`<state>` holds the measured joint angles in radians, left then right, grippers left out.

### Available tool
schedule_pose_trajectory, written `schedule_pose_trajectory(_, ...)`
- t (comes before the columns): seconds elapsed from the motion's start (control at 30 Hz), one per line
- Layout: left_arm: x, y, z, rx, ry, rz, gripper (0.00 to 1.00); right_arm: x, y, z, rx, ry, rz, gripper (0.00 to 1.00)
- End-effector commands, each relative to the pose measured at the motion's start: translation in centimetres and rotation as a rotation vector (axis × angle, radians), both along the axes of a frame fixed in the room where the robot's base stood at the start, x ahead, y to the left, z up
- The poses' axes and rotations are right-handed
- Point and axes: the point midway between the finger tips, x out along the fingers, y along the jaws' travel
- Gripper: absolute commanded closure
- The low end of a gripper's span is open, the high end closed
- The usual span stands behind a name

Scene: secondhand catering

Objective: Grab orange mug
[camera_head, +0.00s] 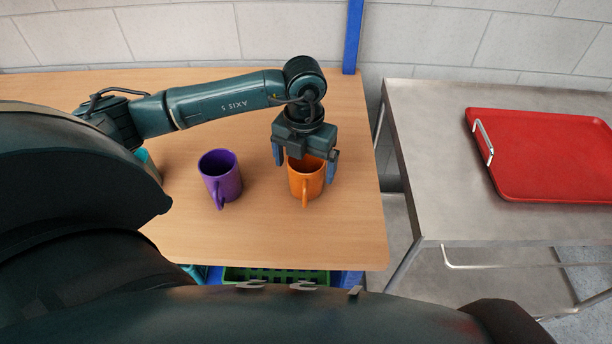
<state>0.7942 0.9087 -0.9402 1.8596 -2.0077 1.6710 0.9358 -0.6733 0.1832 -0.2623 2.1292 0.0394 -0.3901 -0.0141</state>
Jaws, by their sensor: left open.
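An orange mug (306,182) stands upright on the wooden table (260,238) near its right end, with its handle toward me. My left gripper (305,168) points down over the mug from above and behind. Its blue fingers are open, one on the left side and one on the right side of the mug. I cannot tell whether the fingers touch the mug. The gripper body hides part of the mug's far rim. My right gripper is not in view.
A purple mug (221,178) stands left of the orange one. A teal mug (147,163) is partly hidden by my body. A steel table (432,180) with a red tray (545,160) stands right, across a gap. A blue post (353,40) rises behind.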

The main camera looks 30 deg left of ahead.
Motion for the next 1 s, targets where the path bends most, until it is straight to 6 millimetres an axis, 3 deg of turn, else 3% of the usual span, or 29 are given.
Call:
schedule_pose_trajectory(0.13,-0.05,-0.13,-1.38,-0.002,0.001,-0.002,0.07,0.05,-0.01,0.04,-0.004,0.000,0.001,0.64)
schedule_pose_trajectory(0.37,0.00,-0.13,-1.54,-0.002,-0.001,-0.002,0.07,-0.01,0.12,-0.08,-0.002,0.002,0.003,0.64)
schedule_pose_trajectory(1.0,0.00,-0.12,-1.48,-0.002,-0.001,-0.002,0.59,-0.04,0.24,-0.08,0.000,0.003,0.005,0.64)
